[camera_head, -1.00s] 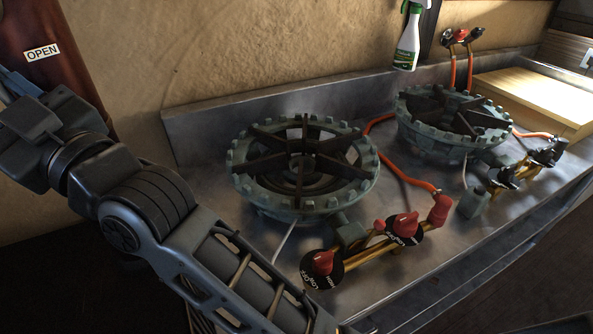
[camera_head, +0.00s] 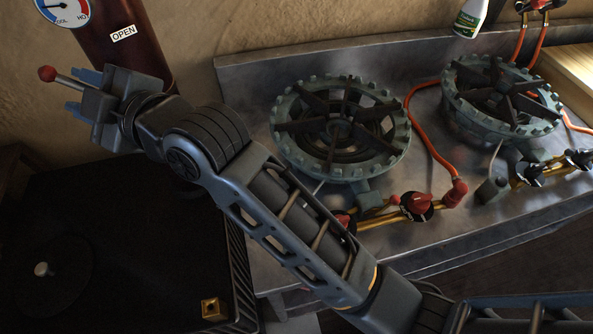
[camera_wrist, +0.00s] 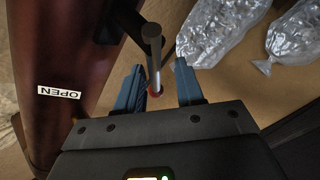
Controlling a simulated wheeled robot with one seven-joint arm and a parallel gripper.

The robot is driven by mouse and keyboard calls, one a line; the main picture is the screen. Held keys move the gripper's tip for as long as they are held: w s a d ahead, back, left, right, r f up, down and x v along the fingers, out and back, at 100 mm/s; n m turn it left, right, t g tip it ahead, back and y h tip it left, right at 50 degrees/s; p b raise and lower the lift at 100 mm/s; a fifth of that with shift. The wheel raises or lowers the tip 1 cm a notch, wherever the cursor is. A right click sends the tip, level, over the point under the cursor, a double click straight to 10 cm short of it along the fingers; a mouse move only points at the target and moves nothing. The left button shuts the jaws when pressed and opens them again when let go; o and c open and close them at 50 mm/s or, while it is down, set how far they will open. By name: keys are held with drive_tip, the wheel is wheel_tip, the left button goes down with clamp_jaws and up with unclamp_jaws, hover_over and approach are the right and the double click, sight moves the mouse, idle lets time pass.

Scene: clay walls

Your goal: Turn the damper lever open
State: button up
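The damper lever is a metal rod with a red ball knob (camera_head: 47,73), left of the dark red-brown flue pipe (camera_head: 113,65). In the wrist view the rod (camera_wrist: 153,50) lies between my blue fingers, with part of the red knob showing behind it. My gripper (camera_head: 76,92) is at the lever, and it also shows in the wrist view (camera_wrist: 156,75). Its fingers are open, with a gap visible on each side of the rod. An OPEN label (camera_head: 124,33) is on the pipe. The lever's pivot is hidden in the head view.
A dark stove top (camera_head: 110,240) with a small brass block (camera_head: 213,308) lies below my arm. Gas burners (camera_head: 340,130) stand on a metal counter at right. Clear plastic bags (camera_wrist: 222,28) show in the wrist view.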

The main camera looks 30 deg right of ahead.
drive_tip(key=s+d+f+m+h, duration=0.2)
drive_tip(key=s+d+f, duration=0.3)
drive_tip(key=s, duration=0.3)
drive_tip(key=s+d+f+m+h, duration=0.2)
drive_tip(key=s+d+f+m, duration=0.2)
drive_tip(key=s+d, duration=0.2)
drive_tip(key=s+d+f+m+h, duration=0.1)
drive_tip(key=s+d+f+m, duration=0.2)
drive_tip(key=s, duration=0.7)
drive_tip(key=d+f, duration=0.2)
drive_tip(key=d, duration=0.1)
drive_tip(key=shift+d+f+h, duration=0.3)
drive_tip(key=shift+h, duration=0.1)
drive_tip(key=shift+c, duration=0.4)
